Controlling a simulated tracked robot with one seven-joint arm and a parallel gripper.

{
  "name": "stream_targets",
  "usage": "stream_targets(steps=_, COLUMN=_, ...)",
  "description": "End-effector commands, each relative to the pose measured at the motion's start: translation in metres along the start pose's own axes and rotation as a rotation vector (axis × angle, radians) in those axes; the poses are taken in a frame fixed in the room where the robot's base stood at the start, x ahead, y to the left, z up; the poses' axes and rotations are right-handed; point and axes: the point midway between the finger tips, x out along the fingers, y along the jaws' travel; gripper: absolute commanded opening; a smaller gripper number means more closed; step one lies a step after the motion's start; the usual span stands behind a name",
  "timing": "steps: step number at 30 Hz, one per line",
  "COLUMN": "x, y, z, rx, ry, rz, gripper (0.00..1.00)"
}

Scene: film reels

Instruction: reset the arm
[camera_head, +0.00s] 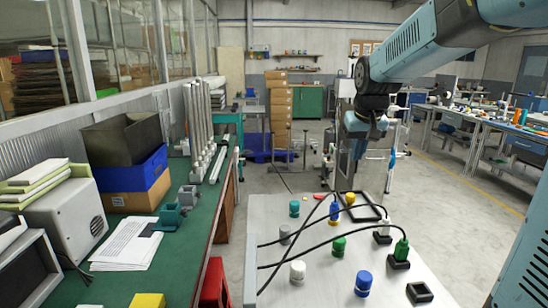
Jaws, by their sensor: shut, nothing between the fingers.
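My arm reaches in from the upper right, and its end bends down over the far part of the white table (335,268). My gripper (358,153) points downward above the table's far edge, small in the picture. It is shut and empty, clear of the things on the table. The exact line of its fingertips is hard to make out against the grey background.
Coloured plugs, including a blue one (363,283) and a green one (401,250), stand on the white table with black cables and a black frame (366,206). A green-topped bench (188,243) stands left. Open floor (440,210) lies right.

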Motion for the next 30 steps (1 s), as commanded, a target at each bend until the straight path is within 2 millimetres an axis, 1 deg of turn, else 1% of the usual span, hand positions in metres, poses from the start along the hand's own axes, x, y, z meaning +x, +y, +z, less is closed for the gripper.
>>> stream_targets(steps=1, x=-0.011, y=0.001, z=0.015, rx=0.001, ry=0.010, rz=0.003, gripper=0.00)
stream_targets(steps=3, x=-0.022, y=0.002, z=0.034, rx=0.003, ry=0.020, rz=0.005, gripper=0.00)
stream_targets(steps=8, x=-0.044, y=0.004, z=0.078, rx=0.008, ry=0.042, rz=0.009, gripper=0.00)
stream_targets(steps=9, x=-0.048, y=0.004, z=0.089, rx=0.010, ry=0.048, rz=0.009, gripper=0.00)
stream_targets(steps=11, x=-0.054, y=0.005, z=0.107, rx=0.012, ry=0.056, rz=0.010, gripper=0.00)
stream_targets(steps=15, x=-0.065, y=0.006, z=0.147, rx=0.017, ry=0.075, rz=0.008, gripper=0.00)
stream_targets(steps=21, x=-0.071, y=0.008, z=0.202, rx=0.025, ry=0.099, rz=0.003, gripper=0.00)
stream_targets(steps=25, x=-0.071, y=0.008, z=0.227, rx=0.029, ry=0.111, rz=-0.001, gripper=0.00)
stream_targets(steps=27, x=-0.070, y=0.007, z=0.236, rx=0.030, ry=0.115, rz=-0.003, gripper=0.00)
stream_targets(steps=30, x=-0.070, y=0.007, z=0.243, rx=0.031, ry=0.118, rz=-0.004, gripper=0.00)
